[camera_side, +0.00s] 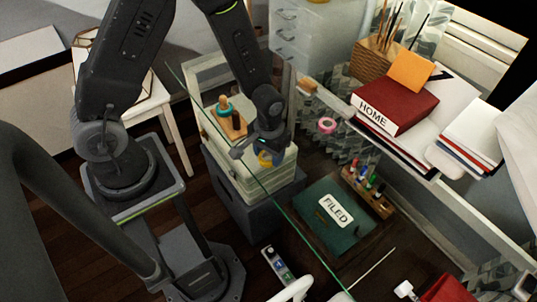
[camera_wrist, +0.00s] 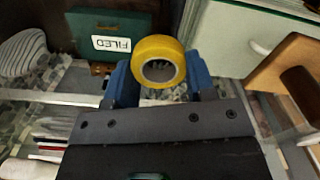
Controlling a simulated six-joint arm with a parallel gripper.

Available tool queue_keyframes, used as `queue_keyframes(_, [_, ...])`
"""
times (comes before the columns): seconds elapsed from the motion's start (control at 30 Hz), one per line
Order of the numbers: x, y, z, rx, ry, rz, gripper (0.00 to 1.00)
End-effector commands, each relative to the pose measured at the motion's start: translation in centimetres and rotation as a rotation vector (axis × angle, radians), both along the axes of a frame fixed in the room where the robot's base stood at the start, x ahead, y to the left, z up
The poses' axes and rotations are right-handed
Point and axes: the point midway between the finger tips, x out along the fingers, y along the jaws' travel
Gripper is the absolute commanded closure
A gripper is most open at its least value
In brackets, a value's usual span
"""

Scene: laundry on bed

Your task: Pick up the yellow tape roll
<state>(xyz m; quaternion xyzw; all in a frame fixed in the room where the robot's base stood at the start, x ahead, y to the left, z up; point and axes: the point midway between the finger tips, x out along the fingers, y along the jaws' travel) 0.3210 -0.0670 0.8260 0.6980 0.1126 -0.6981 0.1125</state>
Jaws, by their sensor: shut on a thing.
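The yellow tape roll (camera_wrist: 158,62) sits between the two blue fingers of my gripper (camera_wrist: 160,82) in the wrist view, with its round hole facing the camera. My gripper is shut on it. In the side view the tape roll (camera_side: 265,159) shows as a small yellow patch below my gripper (camera_side: 250,152), near the pale box-like stand. The arm hides part of the roll there. I cannot tell from these views whether the roll touches a surface below.
A pink tape roll (camera_side: 327,125) lies to the right. A green "FILED" box (camera_side: 335,215) and a marker rack (camera_side: 368,190) are at lower right. A red "HOME" book (camera_side: 395,105) lies on the shelf.

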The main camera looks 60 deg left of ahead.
Motion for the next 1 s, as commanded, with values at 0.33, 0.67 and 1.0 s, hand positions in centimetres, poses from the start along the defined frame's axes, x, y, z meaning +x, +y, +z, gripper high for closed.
queue_keyframes(0.33, [0.1,0.0,3.0,0.000,-0.005,0.000,0.72])
queue_keyframes(0.67, [-1.9,5.8,7.7,0.001,-0.005,0.010,0.72])
queue_keyframes(1.0, [-3.4,10.6,10.7,0.001,-0.003,0.004,0.72])
